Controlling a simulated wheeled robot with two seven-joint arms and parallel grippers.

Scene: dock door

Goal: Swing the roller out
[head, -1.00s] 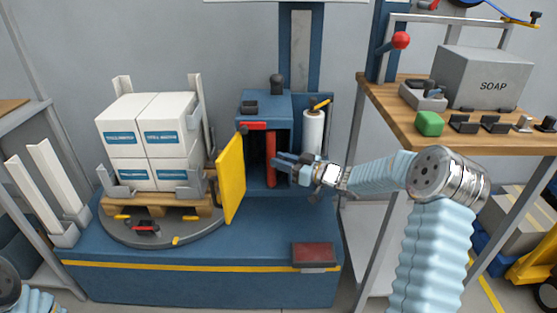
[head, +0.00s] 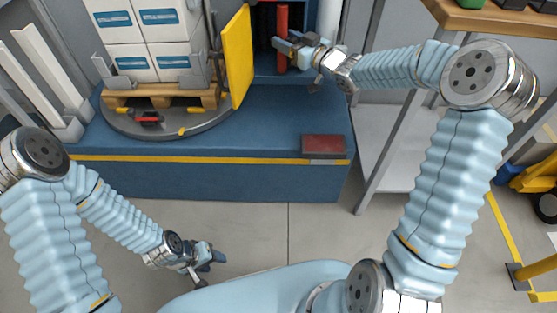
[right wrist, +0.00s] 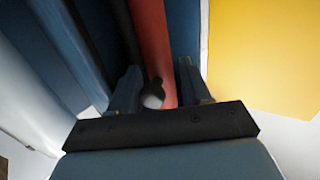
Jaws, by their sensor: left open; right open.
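The red upright roller (head: 282,18) stands in the opening of the blue machine housing, beside the open yellow door (head: 238,60). My right gripper (head: 284,43) is at the roller's lower part and hides a piece of it in the head view. In the right wrist view the red roller (right wrist: 151,35) passes between the spread fingers of my right gripper (right wrist: 158,75). The fingers are open, and I cannot tell whether either touches it. My left gripper (head: 212,258) is open and empty, low over the floor in front of the machine base.
White boxes (head: 145,35) sit on a wooden pallet (head: 160,97) on the grey turntable (head: 190,122), left of the door. A white film roll (head: 328,18) stands right of the housing. A wooden-topped bench (head: 480,18) is at the right. The blue base top (head: 265,115) is mostly clear.

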